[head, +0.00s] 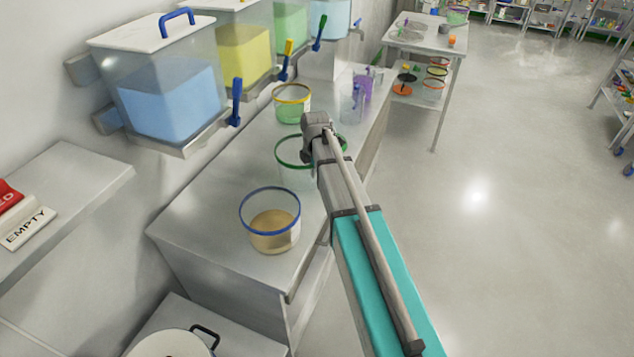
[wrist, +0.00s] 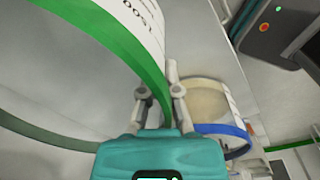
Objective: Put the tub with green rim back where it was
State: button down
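The tub with green rim (head: 298,177) is clear-walled and is at the bench, between a blue-rimmed tub and a yellow-rimmed tub. My gripper (head: 309,150) is at its rim in the head view, and my arm covers its right side. In the wrist view, the green rim (wrist: 115,47) and a printed white label fill the upper left. The fingers of my gripper (wrist: 163,92) straddle the rim closely and look shut on it. I cannot tell whether the tub touches the bench.
The blue-rimmed tub (head: 270,234) with tan powder stands nearer, and the yellow-rimmed tub (head: 292,104) farther back. Clear bins (head: 160,95) with coloured contents hang over the bench (head: 205,222) on the left. Purple and clear containers (head: 358,92) stand at the bench's far end.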

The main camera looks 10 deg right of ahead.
aim_at(313, 184)
jog(key=shift+f, duration=0.1)
jog(key=shift+f+b, duration=1.75)
jog(key=shift+b, duration=0.15)
jog(key=shift+f, duration=0.2)
jog(key=c, duration=0.8)
grip_release()
jog(key=shift+r, duration=0.1)
jog(key=shift+r, duration=0.15)
notch_tip(313, 184, up, 12)
jog(key=p, duration=1.2)
jog(key=shift+s, duration=0.35)
jog(key=shift+d, duration=0.1)
